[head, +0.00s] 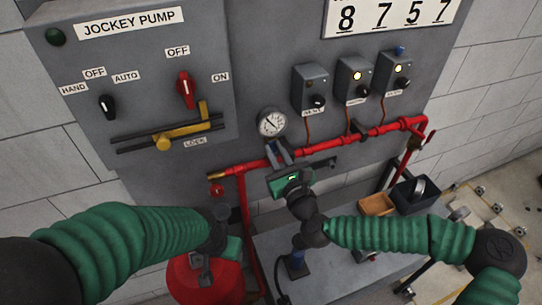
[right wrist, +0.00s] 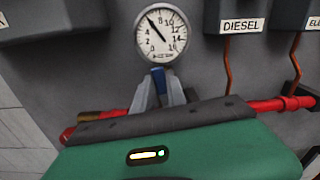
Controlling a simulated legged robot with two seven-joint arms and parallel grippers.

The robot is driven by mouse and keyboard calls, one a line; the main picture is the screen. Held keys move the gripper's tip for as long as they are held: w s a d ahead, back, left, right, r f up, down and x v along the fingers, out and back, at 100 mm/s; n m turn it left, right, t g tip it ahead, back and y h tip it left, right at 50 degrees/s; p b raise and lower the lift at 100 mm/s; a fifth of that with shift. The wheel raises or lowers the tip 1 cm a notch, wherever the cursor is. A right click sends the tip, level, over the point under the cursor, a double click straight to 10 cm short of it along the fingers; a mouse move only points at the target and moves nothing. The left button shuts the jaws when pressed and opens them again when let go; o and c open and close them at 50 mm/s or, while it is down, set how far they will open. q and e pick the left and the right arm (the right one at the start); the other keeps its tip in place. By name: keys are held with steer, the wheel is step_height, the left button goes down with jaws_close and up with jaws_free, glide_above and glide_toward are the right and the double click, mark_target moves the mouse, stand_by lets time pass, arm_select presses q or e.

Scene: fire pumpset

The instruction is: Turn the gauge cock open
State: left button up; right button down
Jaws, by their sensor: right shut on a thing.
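The round white pressure gauge (head: 271,122) stands above the red pipe and shows large in the right wrist view (right wrist: 161,35), its needle pointing up and left. Just below it, the small blue handle of the gauge cock (right wrist: 158,76) shows between my fingertips. My right gripper (head: 275,148) is shut on this handle; its grey fingers also show in the right wrist view (right wrist: 158,92). The fingers hide most of the cock, so its exact angle is unclear. My left gripper (head: 203,268) is low, in front of the red rounded body, and its jaws are unclear.
The red pipe (head: 330,142) runs across the grey panel behind my right gripper. Three small switch boxes (head: 353,78) are above it. The jockey pump panel (head: 140,60) is at upper left. A dark bin (head: 415,195) and a wooden box (head: 377,204) stand at the right.

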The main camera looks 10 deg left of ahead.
arm_select(q)
steer(key=shift+f+b, duration=0.3)
steer(key=shift+f, duration=0.15)
arm_select(e)
steer(key=shift+w+d+f+m, duration=0.1)
steer(key=shift+d+f+m, duration=0.2)
steer(key=shift+f+m, duration=0.35)
steer(key=shift+r+m, duration=0.2)
steer(key=shift+m, duration=0.05)
steer(key=c, duration=1.3)
jaws_free()
steer(key=shift+w+r, duration=0.1)
steer(key=shift+r, duration=0.05)
steer(key=shift+c, duration=0.2)
steer(key=shift+d, duration=0.1)
steer(key=shift+r, duration=0.15)
arm_select(q)
steer(key=w+p+v, duration=0.2)
steer(key=p+v, duration=1)
steer(key=shift+w+r+p, duration=0.35)
steer(key=shift+r, duration=0.15)
arm_select(e)
steer(key=v, duration=1.6)
steer(key=shift+s+d, duration=0.3)
